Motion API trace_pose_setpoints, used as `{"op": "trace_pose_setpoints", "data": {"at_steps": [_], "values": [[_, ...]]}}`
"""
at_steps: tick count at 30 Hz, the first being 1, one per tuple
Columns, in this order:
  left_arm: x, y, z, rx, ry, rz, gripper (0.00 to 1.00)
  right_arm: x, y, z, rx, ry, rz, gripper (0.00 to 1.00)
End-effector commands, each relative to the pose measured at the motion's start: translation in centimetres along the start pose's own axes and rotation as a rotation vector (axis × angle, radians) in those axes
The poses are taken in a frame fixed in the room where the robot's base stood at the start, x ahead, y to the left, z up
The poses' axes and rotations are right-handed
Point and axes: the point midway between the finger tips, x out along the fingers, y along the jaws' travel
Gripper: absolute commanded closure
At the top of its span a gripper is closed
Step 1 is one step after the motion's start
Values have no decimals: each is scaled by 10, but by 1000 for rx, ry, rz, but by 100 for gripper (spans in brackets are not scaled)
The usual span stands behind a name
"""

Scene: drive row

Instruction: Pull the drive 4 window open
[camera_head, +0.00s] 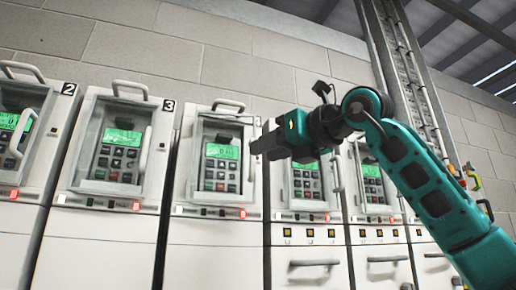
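The third cabinet from the left follows those labelled 2 and 3, so I take it as drive 4; its own number is not visible. Its window (221,152) looks shut, with a lit green display and keypad behind it. A pale upright handle (251,165) runs along the window's right side, partly behind my gripper. My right gripper (262,145) points left in front of this cabinet's upper right edge. Its fingers are seen side-on, so their gap is hidden and I cannot tell whether it touches the handle. My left gripper is out of view.
Drive 3 (117,215) and drive 2 (69,88) stand to the left. More drive cabinets (306,217) stand to the right, partly behind my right arm. Curved handles top several cabinets. A metal cable ladder (400,60) rises at the back right against the block wall.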

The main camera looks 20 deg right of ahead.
Motion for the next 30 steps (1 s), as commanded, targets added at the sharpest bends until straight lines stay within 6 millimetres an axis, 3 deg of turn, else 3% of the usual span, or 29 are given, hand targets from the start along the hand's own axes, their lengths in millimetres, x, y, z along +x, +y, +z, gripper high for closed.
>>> {"op": "trace_pose_setpoints", "data": {"at_steps": [7, 18, 30], "values": [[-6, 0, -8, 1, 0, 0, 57, 31, 1, 1, 0, 1, 1, 63], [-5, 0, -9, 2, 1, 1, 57, 36, 0, -1, 0, 0, 0, 63], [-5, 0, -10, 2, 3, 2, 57, 35, 0, 0, 0, 0, 1, 100]]}}
